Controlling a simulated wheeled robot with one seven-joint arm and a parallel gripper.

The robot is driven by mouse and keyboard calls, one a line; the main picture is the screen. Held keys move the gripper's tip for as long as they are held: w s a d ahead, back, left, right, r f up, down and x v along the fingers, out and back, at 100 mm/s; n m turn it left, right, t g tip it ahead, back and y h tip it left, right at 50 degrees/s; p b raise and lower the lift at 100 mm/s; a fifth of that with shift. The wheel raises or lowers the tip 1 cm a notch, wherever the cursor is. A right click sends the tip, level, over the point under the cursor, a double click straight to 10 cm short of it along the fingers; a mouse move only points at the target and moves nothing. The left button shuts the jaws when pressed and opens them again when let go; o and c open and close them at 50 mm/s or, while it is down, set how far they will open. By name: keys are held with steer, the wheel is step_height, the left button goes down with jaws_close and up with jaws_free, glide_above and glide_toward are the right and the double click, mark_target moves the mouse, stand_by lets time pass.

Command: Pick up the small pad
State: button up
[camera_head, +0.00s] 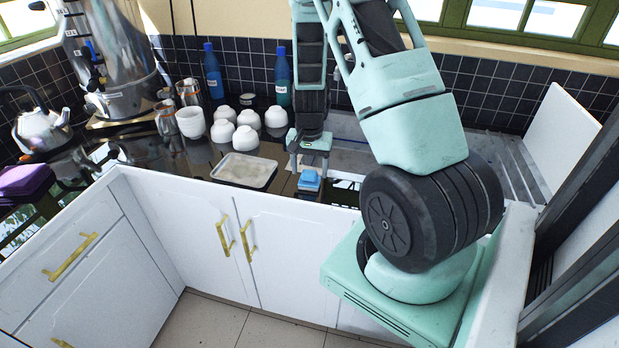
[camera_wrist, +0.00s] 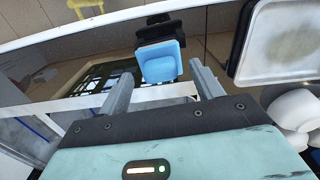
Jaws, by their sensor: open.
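The small pad (camera_head: 309,178) is a blue block with a darker part beside it, lying on the dark countertop near its front edge. It also shows in the wrist view (camera_wrist: 160,62), ahead of the fingers and roughly centred between them. My gripper (camera_head: 310,163) points down just behind and above the pad. In the wrist view its two fingers (camera_wrist: 162,84) are spread wide with nothing between them. I cannot tell the exact height of the fingertips above the counter.
A pale rectangular tray (camera_head: 245,171) lies left of the pad. Several white bowls (camera_head: 246,138) stand behind it. Two blue bottles (camera_head: 213,73) stand at the back wall. A sink area (camera_head: 350,160) lies to the right. The counter's front edge is close to the pad.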

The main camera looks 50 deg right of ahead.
mark_target(310, 171)
steer(key=shift+f, duration=0.9)
steer(key=c, duration=1)
steer(key=shift+c, duration=0.2)
steer(key=shift+r, duration=0.1)
step_height(310, 171, up, 10)
steer(key=shift+f+b, duration=0.1)
steer(key=shift+b, duration=0.55)
steer(key=shift+o, duration=1.1)
steer(key=shift+c, duration=0.8)
